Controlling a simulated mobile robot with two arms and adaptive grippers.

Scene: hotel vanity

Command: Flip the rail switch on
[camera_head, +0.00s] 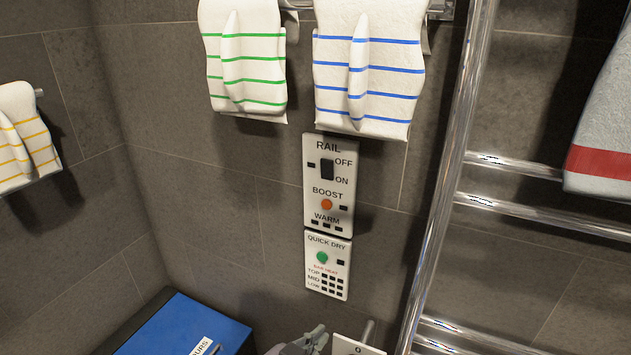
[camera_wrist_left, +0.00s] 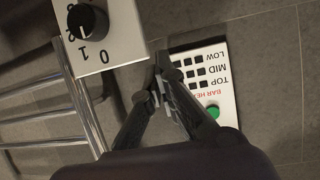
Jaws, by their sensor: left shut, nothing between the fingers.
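The rail switch (camera_head: 327,169) is a dark rocker on a white wall panel (camera_head: 346,221), between the printed words OFF and ON. I cannot tell which way the rocker is tipped. The same panel has an orange BOOST button (camera_head: 326,204). My left gripper (camera_head: 318,334) is low in the head view, below the panels and apart from the switch. In the left wrist view my left gripper (camera_wrist_left: 162,62) is shut and empty, its fingertips near the lower panel (camera_wrist_left: 222,72). The rail switch is outside the left wrist view. My right gripper is not in view.
The QUICK DRY panel (camera_head: 312,274) with a green button (camera_head: 322,257) sits below the rail panel. A white plate with a black knob (camera_wrist_left: 87,21) is close by. Striped towels (camera_head: 368,70) hang above. A chrome rail (camera_head: 446,190) stands right; a blue box (camera_head: 188,330) is lower left.

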